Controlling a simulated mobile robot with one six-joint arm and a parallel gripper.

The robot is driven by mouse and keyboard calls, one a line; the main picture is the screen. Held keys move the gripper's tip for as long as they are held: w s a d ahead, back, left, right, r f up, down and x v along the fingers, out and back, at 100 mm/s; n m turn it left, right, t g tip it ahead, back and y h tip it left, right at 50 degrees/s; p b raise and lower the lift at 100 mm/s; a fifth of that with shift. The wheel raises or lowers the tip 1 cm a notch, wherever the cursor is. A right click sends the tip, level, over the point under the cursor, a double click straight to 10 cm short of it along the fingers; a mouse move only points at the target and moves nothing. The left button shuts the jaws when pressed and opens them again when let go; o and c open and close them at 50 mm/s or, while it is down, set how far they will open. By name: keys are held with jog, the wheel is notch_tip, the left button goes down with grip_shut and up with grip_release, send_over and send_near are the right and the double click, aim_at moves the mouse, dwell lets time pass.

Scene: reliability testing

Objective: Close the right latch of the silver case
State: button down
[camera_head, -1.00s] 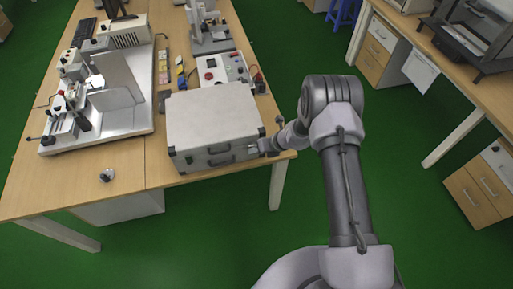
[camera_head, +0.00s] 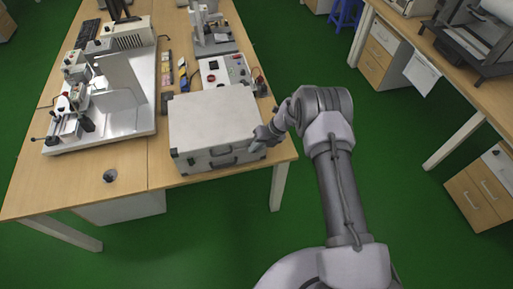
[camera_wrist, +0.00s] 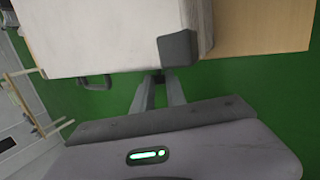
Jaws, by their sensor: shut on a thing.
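The silver case (camera_head: 212,118) stands closed on the wooden table, its front face towards me, with dark corner pieces and a dark handle (camera_head: 222,163) in front. My gripper (camera_head: 257,146) is at the right end of the case's front. In the wrist view the case (camera_wrist: 110,28) fills the top, with a dark corner piece (camera_wrist: 180,48). The fingertips of my gripper (camera_wrist: 158,76) are close together at the case's edge beside that corner, shut on the right latch. The latch itself is mostly hidden by the fingers.
A control box with a red button (camera_head: 222,73) stands behind the case. White lab equipment on a metal plate (camera_head: 120,121) is to the left, with a small dark round object (camera_head: 110,176) near the front edge.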

jog(key=c, duration=1.4)
grip_release()
jog(key=shift+a, duration=0.1)
jog(key=shift+o, duration=0.2)
jog(key=shift+r, duration=0.1)
jog(key=p+v, duration=0.1)
jog(key=v, duration=1.6)
jog(key=shift+w+r, duration=0.1)
jog(key=shift+r, duration=0.1)
